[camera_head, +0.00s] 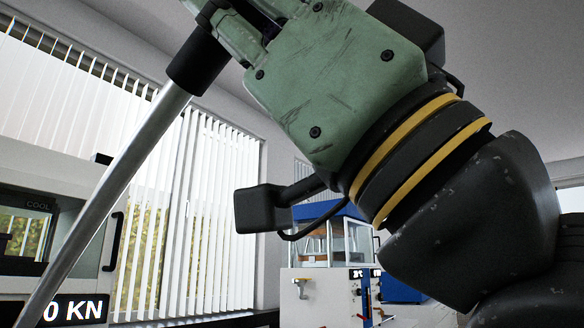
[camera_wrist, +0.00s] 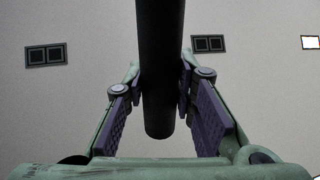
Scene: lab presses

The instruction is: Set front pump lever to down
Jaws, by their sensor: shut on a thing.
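The pump lever is a long metal rod (camera_head: 112,194) with a black grip (camera_head: 197,62) at its upper end. It leans up and to the right across the left side of the head view. My green gripper (camera_head: 222,18) is at the top of that view, at the black grip. In the wrist view the black grip (camera_wrist: 160,60) passes between the purple finger pads of my gripper (camera_wrist: 160,95), and its rounded end shows below them. My gripper is shut on the grip. The lever's lower end and pivot are out of view.
A press with a "0 KN" display (camera_head: 75,310) stands at the lower left. A white cabinet (camera_head: 322,297) with a glass-sided blue-framed box stands behind my arm. Window blinds (camera_head: 190,210) cover the back wall. The wrist view shows the plain ceiling with dark vents (camera_wrist: 46,55).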

